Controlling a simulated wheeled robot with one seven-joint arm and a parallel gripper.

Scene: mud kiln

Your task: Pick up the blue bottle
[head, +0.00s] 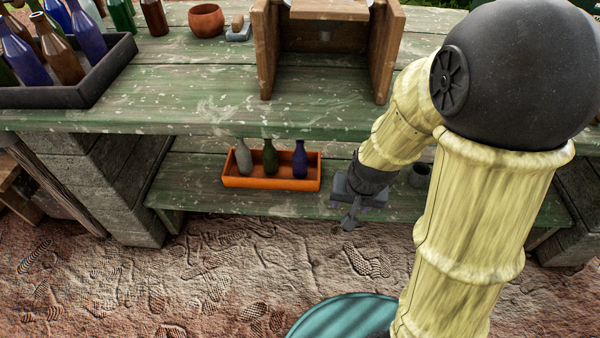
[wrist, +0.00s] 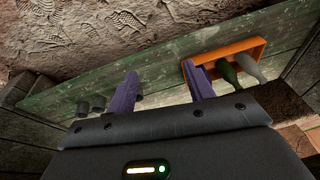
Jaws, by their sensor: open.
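The blue bottle (head: 300,159) stands upright at the right end of a small orange tray (head: 250,184) on the lower shelf in the head view. A green bottle (head: 270,157) and a grey bottle (head: 244,157) stand beside it. My gripper (head: 348,220) is right of the tray, near the shelf's front edge, apart from the bottle. In the wrist view my gripper (wrist: 160,68) is open with nothing between its fingers. The tray (wrist: 243,47), green bottle (wrist: 228,72) and grey bottle (wrist: 246,65) show right of them. I cannot make out the blue bottle there; the right finger may cover it.
The green upper tabletop (head: 190,75) overhangs the shelf (head: 200,203). A dark crate (head: 100,75) of bottles, some blue, stands on it at left. A wooden frame (head: 265,50) stands at centre. A grey cup (head: 419,174) is on the shelf behind my arm. Ground in front is clear.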

